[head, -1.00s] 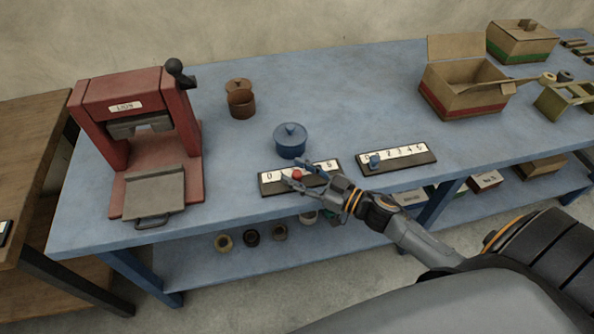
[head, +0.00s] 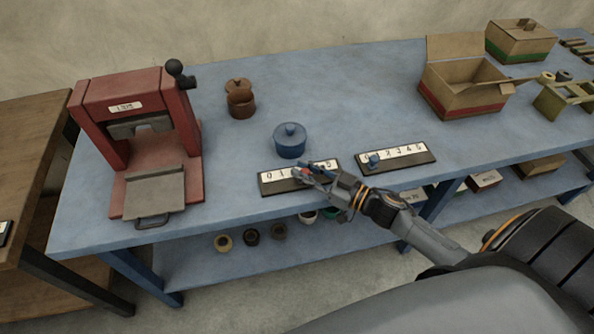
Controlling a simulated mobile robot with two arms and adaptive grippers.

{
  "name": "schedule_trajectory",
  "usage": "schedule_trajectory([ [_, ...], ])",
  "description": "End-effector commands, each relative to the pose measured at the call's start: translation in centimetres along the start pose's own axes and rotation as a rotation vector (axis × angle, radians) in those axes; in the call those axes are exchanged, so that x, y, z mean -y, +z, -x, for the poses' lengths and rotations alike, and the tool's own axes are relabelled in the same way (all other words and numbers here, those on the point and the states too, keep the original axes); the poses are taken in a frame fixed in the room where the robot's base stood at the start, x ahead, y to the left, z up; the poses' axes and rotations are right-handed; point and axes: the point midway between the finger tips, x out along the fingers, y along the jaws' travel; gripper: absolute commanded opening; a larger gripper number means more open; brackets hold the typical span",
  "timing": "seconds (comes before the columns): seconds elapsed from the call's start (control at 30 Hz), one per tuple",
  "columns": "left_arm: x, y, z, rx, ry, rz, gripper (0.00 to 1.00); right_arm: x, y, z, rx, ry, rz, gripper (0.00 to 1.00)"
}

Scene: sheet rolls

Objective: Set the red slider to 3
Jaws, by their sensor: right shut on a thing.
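The red slider (head: 303,171) sits on the left scale board (head: 271,188), a black strip with a white number plate on the front part of the blue table. My right gripper (head: 306,173) reaches in from the right and is shut on the red slider, which shows only as a small red bit between the fingers. The 0, 1 and 5 can be read. The middle numbers are hidden behind the gripper, so the exact mark at the slider cannot be read. My left gripper is not in view.
A second scale board (head: 405,163) with a blue slider (head: 374,161) near 0 lies to the right. A blue lidded pot (head: 290,143) stands just behind the left board. A red press (head: 140,130) stands at the left, and an open cardboard box (head: 462,92) at the back right.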

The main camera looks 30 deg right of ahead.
Motion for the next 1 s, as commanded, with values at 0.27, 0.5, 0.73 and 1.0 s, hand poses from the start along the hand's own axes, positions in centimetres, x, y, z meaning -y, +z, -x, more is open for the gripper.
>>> schedule_trajectory([
  [0.27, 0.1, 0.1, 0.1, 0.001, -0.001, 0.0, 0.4, -0.7, 0.1, 0.8, 0.001, 0.0, 0.0, 0.0],
  [0.5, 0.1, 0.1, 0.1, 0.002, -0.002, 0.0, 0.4, -0.7, 0.1, 0.8, 0.001, 0.0, 0.0, 0.46],
  [0.73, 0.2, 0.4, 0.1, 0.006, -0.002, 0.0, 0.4, -0.7, 0.0, 0.8, 0.001, 0.0, 0.001, 0.46],
  [1.0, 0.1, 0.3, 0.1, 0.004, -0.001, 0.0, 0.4, -0.6, 0.2, 3.9, 0.006, 0.0, -0.001, 0.46],
])
